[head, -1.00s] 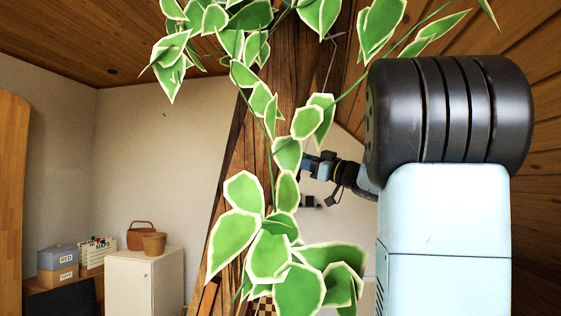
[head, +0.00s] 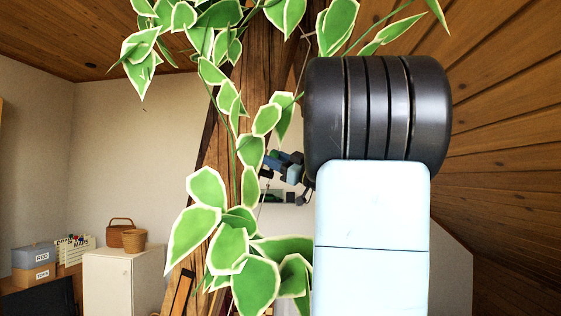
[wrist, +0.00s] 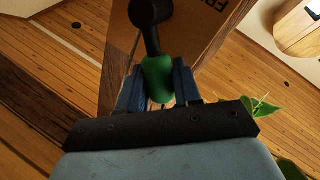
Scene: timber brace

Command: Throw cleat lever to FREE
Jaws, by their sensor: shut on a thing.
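The cleat lever is a black arm with a green grip (wrist: 158,78), running up to a round black pivot at the top of the wrist view. My gripper (wrist: 157,88) has its blue fingers shut on the green grip, one on each side. The lever is mounted at a wooden board (wrist: 190,45) with partly visible dark letters, seemingly "FR", at its upper edge. In the head view my gripper (head: 283,163) is small, beside the timber brace and partly hidden by my arm. The lever cannot be made out there.
A trailing plant (head: 228,245) with white-edged leaves hangs in front of the timber brace (head: 262,75), close to my arm. A white cabinet (head: 122,280) with baskets stands at the lower left, next to labelled boxes (head: 34,264). A sloped wooden ceiling closes in on the right.

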